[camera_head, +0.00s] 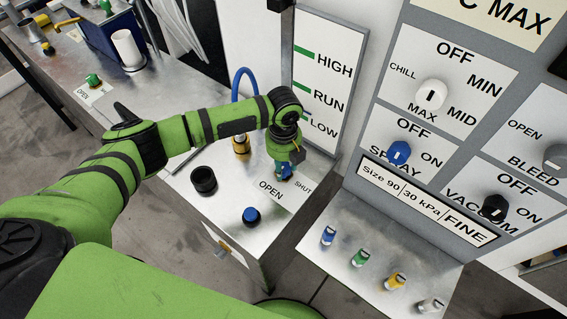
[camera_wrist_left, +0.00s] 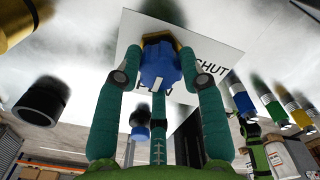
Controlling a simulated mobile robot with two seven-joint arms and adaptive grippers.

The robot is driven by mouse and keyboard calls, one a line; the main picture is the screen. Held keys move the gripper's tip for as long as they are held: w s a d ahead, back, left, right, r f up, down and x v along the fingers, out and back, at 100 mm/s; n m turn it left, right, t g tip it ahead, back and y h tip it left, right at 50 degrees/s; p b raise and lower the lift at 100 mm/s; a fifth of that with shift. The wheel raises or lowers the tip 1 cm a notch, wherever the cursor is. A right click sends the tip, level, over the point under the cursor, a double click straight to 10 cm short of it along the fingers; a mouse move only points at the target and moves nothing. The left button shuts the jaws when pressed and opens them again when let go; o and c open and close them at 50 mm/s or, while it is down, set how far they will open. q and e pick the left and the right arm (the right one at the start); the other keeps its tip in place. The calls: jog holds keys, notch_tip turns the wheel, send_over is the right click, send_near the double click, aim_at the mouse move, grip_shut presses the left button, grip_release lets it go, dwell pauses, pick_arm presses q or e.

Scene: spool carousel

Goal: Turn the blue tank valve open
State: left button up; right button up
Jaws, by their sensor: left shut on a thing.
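The blue tank valve (camera_head: 287,172) stands on the steel bench top by a white plate (camera_head: 270,190) marked OPEN and SHUT. In the left wrist view it is a blue knob (camera_wrist_left: 158,68) with a short white mark on its face. My left gripper (camera_head: 283,162) is shut on the valve, its teal fingers (camera_wrist_left: 160,75) around the knob from both sides. SHUT reads clear at the right in the wrist view; the OPEN word is mostly hidden behind the knob and fingers. Exactly which word the white mark points to I cannot tell. My right gripper is not in view.
A black cup (camera_head: 203,180), a blue-topped black knob (camera_head: 252,216) and a brass fitting (camera_head: 241,145) with a blue hose are close by. A gauge board (camera_head: 318,85) and a dial panel (camera_head: 440,90) rise behind and right. Several coloured fittings (camera_head: 360,258) stand on the lower right shelf.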

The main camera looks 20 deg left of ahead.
aim_at(284, 167)
pick_arm(q)
jog(key=shift+s+m, duration=0.1)
jog(key=shift+m, duration=0.2)
jog(key=o, duration=1.2)
jog(key=shift+c, duration=0.2)
jog(key=shift+r, duration=0.15)
notch_tip(284, 167, up, 12)
jog(key=shift+f, duration=0.2)
